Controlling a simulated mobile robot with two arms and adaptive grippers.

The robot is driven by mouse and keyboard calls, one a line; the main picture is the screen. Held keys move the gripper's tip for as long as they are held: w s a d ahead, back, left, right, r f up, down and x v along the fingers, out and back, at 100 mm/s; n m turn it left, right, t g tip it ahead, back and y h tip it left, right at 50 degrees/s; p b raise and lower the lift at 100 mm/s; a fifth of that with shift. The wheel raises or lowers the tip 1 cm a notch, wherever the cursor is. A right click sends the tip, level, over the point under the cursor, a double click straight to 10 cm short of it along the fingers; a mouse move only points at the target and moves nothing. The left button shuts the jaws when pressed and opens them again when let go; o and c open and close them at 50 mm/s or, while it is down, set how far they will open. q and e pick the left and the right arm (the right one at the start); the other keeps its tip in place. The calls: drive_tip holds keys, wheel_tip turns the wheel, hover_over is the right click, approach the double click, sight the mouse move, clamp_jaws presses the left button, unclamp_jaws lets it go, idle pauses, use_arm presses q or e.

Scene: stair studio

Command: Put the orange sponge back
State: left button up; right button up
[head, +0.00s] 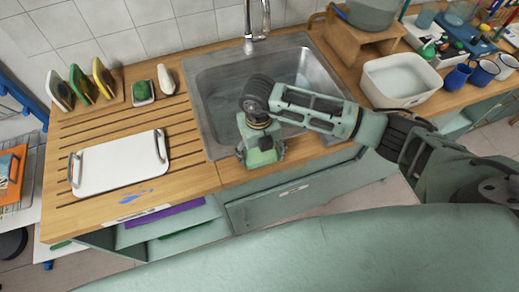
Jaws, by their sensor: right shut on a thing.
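My right gripper (260,156) points down over the front rim of the sink (215,95), at the counter's front edge. Its fingers are hidden beneath its own green housing from this angle. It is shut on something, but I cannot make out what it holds. No sponge that is clearly orange shows in the head view. My left gripper is not in view.
A white tray with metal handles (120,165) lies on the grooved wooden counter (195,180). A white bottle-like item (166,80) stands behind it. The faucet (249,30) rises behind the sink. A white basin (400,80) and blue mugs (457,78) stand right of the sink.

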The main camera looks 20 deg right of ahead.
drive_tip(key=shift+f, duration=0.35)
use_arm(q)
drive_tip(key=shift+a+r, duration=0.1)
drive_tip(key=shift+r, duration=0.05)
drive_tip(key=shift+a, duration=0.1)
use_arm(e)
drive_tip(key=shift+f, duration=0.15)
drive_tip(key=o, duration=1)
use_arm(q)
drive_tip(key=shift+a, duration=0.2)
